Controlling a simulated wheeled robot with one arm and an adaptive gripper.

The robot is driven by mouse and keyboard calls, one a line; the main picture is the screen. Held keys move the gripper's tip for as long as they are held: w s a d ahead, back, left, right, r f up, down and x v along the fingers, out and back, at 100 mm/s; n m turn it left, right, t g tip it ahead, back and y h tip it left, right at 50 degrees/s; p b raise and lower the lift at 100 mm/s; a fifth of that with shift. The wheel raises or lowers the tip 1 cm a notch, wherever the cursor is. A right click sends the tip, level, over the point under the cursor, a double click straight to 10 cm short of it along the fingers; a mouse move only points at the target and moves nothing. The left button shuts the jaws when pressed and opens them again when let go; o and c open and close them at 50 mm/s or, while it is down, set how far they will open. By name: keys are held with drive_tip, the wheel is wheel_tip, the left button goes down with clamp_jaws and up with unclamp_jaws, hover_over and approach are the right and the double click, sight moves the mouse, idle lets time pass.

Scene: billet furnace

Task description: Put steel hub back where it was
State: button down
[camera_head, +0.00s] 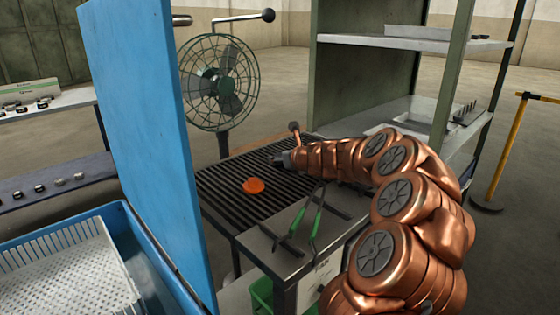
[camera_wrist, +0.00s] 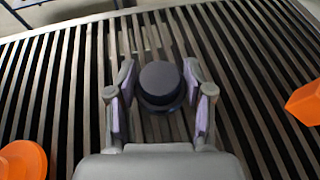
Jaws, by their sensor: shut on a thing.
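The steel hub (camera_wrist: 160,82) is a dark, round, stepped piece between the two fingers of my gripper (camera_wrist: 160,95) in the wrist view. The fingers are shut on its sides. Slatted grate shows below and around it; I cannot tell whether the hub touches the slats. In the head view my gripper (camera_head: 280,160) is low over the far part of the slatted grate table (camera_head: 225,190), and the hub is too small and dark to make out there.
An orange disc (camera_head: 253,185) lies on the grate; it also shows in the wrist view (camera_wrist: 22,160). An orange block (camera_wrist: 305,103) is at right there. Green-handled tongs (camera_head: 303,222) lie on the table's front. A blue panel (camera_head: 140,130) stands left, a shelf rack (camera_head: 400,100) behind.

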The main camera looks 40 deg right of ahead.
drive_tip(key=shift+f, duration=0.1)
drive_tip(key=shift+c, duration=2.2)
unclamp_jaws()
drive_tip(key=shift+r, duration=0.2)
drive_tip(key=p+v, duration=0.1)
drive_tip(key=v, duration=0.9)
drive_tip(key=shift+p, duration=0.4)
drive_tip(key=shift+v, duration=1.05)
drive_tip(key=shift+f, duration=0.1)
